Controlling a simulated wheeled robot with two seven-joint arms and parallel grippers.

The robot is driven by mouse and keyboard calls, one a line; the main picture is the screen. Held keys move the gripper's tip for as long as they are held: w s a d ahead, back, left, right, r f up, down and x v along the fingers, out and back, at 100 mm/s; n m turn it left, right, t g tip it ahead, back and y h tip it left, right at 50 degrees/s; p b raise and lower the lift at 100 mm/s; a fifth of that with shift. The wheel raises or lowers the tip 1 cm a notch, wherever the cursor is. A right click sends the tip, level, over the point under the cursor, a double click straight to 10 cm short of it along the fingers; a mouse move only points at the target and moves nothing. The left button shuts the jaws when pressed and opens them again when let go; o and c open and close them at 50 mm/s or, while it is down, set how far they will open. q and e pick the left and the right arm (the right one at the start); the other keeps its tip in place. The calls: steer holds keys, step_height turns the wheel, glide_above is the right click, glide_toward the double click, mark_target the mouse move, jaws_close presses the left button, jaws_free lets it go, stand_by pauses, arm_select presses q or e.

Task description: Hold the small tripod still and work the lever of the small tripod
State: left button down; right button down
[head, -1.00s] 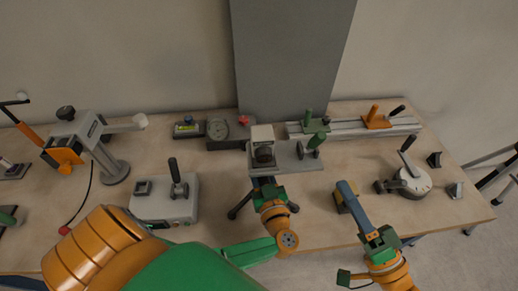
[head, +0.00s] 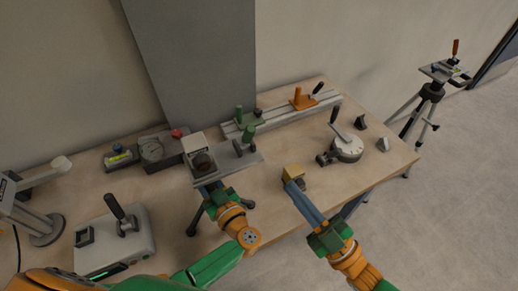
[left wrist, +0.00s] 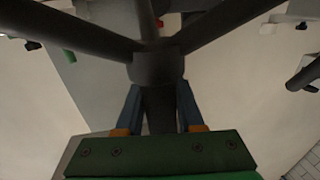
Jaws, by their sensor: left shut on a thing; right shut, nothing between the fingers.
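The small tripod stands on the table with a grey top plate (head: 240,163) and dark splayed legs (head: 193,225). A pale block with a dark round part (head: 203,163) sits at the plate's left. My left gripper (head: 208,188) is under the plate. In the left wrist view, its blue fingers are shut on the dark centre column (left wrist: 158,100), below where the legs meet. My right gripper (head: 290,186) is shut and empty, right of the tripod and apart from the lever.
A small tan block (head: 293,172) lies beside my right fingertips. A round dial device (head: 346,150) stands further right, and a rail with an orange handle (head: 303,98) lies behind. A grey lever box (head: 115,240) is at left. Another tripod (head: 432,92) stands on the floor.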

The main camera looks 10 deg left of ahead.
mark_target(247, 137)
arm_select(q)
steer(key=shift+f, duration=0.1)
arm_select(e)
steer(key=n, duration=0.4)
steer(key=s+d+f+n+t, duration=0.1)
steer(key=n, duration=0.3)
steer(key=s+n, duration=0.1)
steer(key=n, duration=0.3)
steer(key=shift+d+f+h, duration=0.25)
steer(key=shift+h, duration=0.15)
steer(key=x, duration=1.4)
